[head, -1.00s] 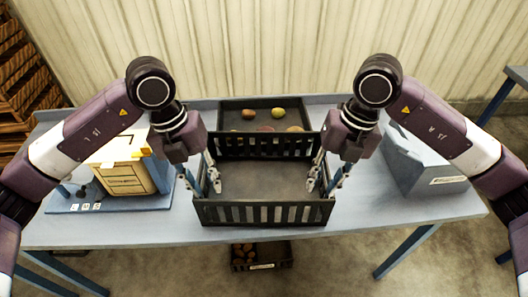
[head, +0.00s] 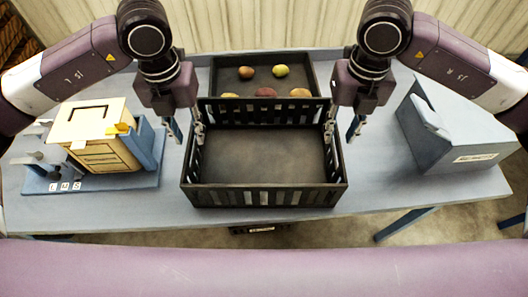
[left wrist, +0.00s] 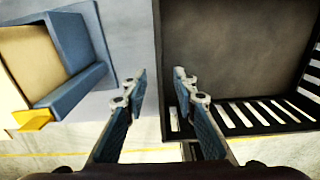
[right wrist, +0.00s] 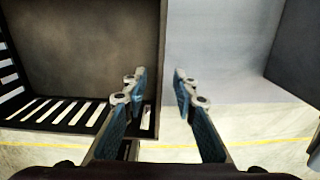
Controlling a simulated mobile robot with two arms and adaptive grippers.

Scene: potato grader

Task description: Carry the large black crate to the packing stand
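The large black crate (head: 265,197) with slatted walls stands empty and level on the grey-blue table, close to its front edge. My left gripper (head: 187,132) is at the crate's left wall, one finger inside and one outside. In the left wrist view its fingers (left wrist: 160,76) are apart with the crate's wall edge between them. My right gripper (head: 343,130) is at the right wall in the same way. In the right wrist view its fingers (right wrist: 160,76) are also apart around the wall edge. I cannot identify a packing stand in these views.
A black tray (head: 225,75) holding several potatoes lies just behind the crate. A cream box on a blue base (head: 105,182) stands at left, a grey-blue bin (head: 455,140) at right. Bare tabletop lies either side of the crate. Another crate (head: 262,230) is mostly hidden under the table.

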